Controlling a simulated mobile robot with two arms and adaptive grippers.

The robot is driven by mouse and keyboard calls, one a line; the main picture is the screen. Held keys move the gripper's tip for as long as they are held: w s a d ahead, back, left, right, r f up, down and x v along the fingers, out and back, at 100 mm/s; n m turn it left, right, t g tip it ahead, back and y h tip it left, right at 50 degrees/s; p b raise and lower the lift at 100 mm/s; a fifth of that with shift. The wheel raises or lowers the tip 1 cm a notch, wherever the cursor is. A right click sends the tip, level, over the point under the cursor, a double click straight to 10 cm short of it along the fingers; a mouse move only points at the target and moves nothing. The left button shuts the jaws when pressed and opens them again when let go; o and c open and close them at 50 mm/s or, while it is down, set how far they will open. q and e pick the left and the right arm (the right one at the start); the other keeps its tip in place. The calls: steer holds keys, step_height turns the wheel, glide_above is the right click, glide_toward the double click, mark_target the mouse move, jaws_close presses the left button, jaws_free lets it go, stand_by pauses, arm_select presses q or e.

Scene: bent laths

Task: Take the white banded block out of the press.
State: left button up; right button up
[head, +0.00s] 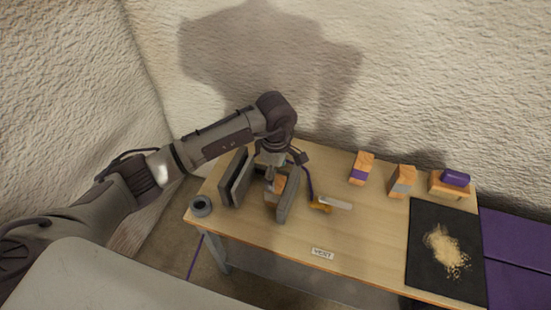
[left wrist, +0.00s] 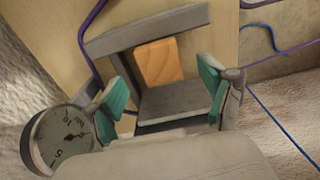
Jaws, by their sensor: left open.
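The press has upright grey plates (head: 289,198) at the left of the table. It also shows as a grey frame in the left wrist view (left wrist: 175,104). A wooden block (head: 280,184) sits between the plates; its wood face (left wrist: 158,62) shows in the left wrist view. I cannot make out its band clearly. My left gripper (head: 270,178) is over the press, close to the block. My right gripper is not in view.
A round dial (left wrist: 65,137) is beside the press. Farther right are a purple-banded block (head: 361,169), a grey-white-banded block (head: 402,182), a purple block (head: 456,177) on a wooden stand, and a black mat (head: 421,235) with sawdust.

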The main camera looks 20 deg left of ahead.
mark_target(276, 181)
arm_select(q)
steer(key=shift+f, duration=3)
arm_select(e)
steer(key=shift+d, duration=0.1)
arm_select(q)
steer(key=c, duration=1.4)
steer(key=shift+w+a+b, duration=0.1)
steer(key=shift+a+b, duration=0.2)
steer(key=shift+a, duration=1.5)
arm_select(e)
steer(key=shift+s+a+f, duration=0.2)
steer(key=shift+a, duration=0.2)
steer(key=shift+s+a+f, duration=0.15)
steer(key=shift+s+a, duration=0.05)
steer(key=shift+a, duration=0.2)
arm_select(q)
steer(key=shift+d, duration=0.1)
steer(key=o, duration=1.4)
